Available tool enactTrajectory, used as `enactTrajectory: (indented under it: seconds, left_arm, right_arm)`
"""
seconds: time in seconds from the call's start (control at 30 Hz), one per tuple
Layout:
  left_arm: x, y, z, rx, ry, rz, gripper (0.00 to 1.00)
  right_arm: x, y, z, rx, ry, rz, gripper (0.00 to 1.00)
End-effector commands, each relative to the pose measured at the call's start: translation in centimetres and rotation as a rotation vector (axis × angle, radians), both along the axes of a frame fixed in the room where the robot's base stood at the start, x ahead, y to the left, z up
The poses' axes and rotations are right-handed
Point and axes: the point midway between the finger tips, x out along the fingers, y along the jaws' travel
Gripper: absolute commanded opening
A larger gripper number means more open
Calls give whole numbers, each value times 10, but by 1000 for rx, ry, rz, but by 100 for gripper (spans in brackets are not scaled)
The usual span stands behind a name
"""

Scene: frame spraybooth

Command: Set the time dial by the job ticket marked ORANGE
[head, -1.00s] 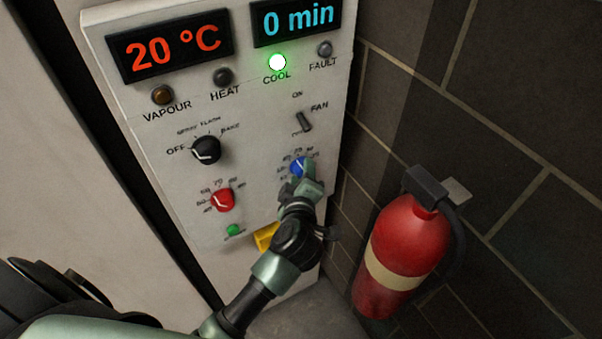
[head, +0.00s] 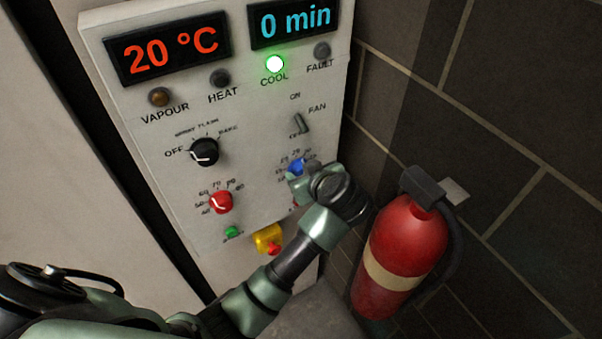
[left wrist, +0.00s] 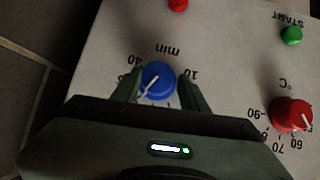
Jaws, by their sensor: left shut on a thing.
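The blue time dial (head: 296,168) sits at the lower right of the control panel (head: 255,205), partly hidden by my left gripper in the head view. In the left wrist view the blue dial (left wrist: 158,82) has a white pointer line aimed down-left, with "min" beside it and numbers 10 and 40 readable. My left gripper (left wrist: 160,92) has a finger on each side of the dial and is shut on it. In the head view the left gripper (head: 306,172) reaches the dial from the right. The time display (head: 296,20) reads 0 min. No job ticket shows. My right gripper is out of view.
A red temperature dial (head: 221,202), green start button (head: 232,231), black mode knob (head: 204,152), fan switch (head: 301,123) and yellow-based red button (head: 267,239) are nearby. A fire extinguisher (head: 400,245) hangs close right of my arm. The COOL lamp (head: 274,64) glows green.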

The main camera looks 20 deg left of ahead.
Motion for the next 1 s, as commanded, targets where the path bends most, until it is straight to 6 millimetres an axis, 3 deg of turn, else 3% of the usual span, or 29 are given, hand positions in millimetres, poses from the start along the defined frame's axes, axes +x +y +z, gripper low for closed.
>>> enactTrajectory:
  seconds: [0.73, 0.77, 0.8, 1.0]
  left_arm:
    - [4, -3, 4, 56, 61, -9, 4]
    - [4, -3, 4, 56, 61, -9, 47]
    - [4, -3, 4, 56, 61, -9, 58]
    - [3, -2, 2, 57, 67, -5, 61]
  right_arm:
    - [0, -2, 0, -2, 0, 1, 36]
    - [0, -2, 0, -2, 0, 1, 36]
    - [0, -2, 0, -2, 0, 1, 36]
    - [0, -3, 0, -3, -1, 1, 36]
